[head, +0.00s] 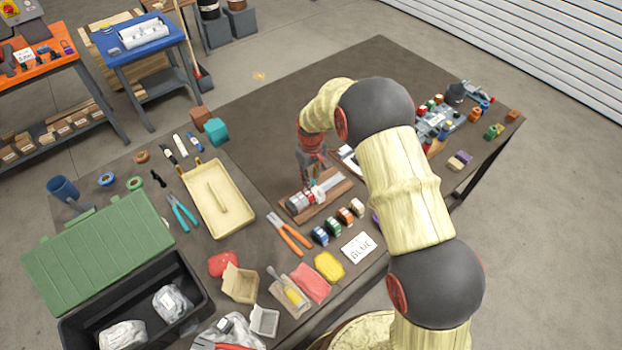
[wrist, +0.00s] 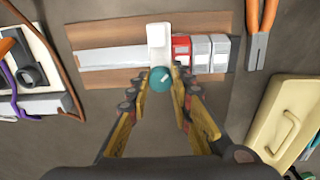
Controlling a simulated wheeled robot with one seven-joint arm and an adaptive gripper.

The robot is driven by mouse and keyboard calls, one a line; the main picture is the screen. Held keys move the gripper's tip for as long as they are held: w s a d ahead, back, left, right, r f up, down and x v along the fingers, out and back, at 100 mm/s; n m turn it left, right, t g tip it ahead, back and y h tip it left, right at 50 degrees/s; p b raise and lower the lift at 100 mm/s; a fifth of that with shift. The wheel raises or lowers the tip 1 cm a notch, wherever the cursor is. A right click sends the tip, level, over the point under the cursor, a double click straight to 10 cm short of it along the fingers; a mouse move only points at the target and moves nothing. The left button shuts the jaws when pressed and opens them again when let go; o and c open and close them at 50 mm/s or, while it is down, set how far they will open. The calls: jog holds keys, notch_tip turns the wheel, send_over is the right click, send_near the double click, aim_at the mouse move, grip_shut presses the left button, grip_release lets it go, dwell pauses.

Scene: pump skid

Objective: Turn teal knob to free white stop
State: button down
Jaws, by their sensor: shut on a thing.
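The teal knob (wrist: 162,78) is round, with a small mark on its face, and sits at the centre of the wrist view. My gripper (wrist: 163,82) has its two fingertips on either side of the knob and is shut on it. The white stop (wrist: 159,38) stands just beyond the knob, touching or very close to it. Both belong to a fixture with a grey rail (wrist: 112,56) and red and grey blocks (wrist: 198,52) on a wooden board (wrist: 148,21). In the head view my gripper (head: 316,182) is over this board (head: 298,214), and the knob is hard to make out.
A green-lidded case (head: 103,252) stands at the front left. Bare table (head: 262,115) lies behind the board.

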jog(key=n, duration=0.4)
jog(key=shift+n, duration=2.5)
jog(key=c, duration=1.7)
grip_release()
jog(key=shift+o, duration=0.7)
jog(key=shift+r, duration=0.15)
notch_tip(320, 180, up, 12)
